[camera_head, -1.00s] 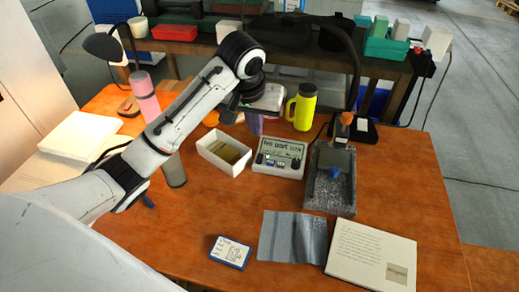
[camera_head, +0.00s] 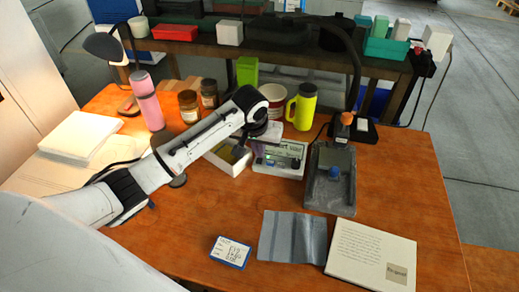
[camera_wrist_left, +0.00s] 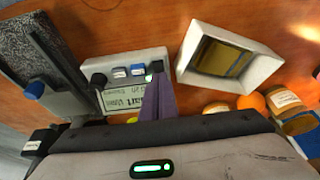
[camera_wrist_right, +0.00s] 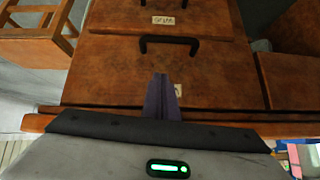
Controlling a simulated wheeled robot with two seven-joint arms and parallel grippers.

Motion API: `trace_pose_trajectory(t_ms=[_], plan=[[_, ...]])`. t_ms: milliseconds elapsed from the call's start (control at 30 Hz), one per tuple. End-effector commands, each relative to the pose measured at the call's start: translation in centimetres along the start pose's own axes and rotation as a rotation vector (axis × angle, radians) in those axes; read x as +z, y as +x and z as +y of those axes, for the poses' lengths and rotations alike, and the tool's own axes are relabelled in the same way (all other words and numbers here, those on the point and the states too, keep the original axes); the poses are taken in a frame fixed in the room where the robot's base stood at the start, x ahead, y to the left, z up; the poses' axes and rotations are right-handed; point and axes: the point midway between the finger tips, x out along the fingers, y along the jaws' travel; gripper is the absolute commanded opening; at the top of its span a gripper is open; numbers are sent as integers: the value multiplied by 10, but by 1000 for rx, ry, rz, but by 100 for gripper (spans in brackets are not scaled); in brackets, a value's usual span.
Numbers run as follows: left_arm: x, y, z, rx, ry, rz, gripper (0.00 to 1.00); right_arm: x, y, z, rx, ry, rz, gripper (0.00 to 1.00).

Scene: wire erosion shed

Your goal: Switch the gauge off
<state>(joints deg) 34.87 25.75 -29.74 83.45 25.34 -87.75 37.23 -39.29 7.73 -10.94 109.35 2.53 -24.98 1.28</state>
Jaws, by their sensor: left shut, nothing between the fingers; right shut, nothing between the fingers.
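The gauge (camera_head: 292,160) is a white box with a grey lettered display on the wooden table. In the left wrist view the gauge (camera_wrist_left: 118,98) shows a blue and a grey button, a dark knob and another dark control near my fingertips. My left gripper (camera_head: 259,150) is shut and empty, over the gauge's left part, partly covering it. In the left wrist view its purple fingers (camera_wrist_left: 158,82) end beside that dark control; I cannot tell whether they touch. My right gripper (camera_wrist_right: 161,82) is shut and empty, in front of wooden drawers.
A white open box (camera_head: 235,163) stands just left of the gauge. A grey stand with a blue knob (camera_head: 333,172) is close on the right, and a yellow mug (camera_head: 303,107) behind.

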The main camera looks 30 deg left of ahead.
Motion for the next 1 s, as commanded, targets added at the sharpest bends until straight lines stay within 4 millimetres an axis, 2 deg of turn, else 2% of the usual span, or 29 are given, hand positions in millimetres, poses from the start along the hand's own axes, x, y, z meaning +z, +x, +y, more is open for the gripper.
trace_pose_trajectory(t_ms=[167,300,533,1000], plan=[[-1,1,1,1,0,-1,0,0,1,0,0,0,1,0],[-9,7,12,9,6,-1,0,3,5,1,0,-1,2,0],[-8,6,10,7,8,-1,0,2,3,0,0,-1,1,0],[9,2,10,6,8,-6,0,-1,0,0,0,-1,2,0]])
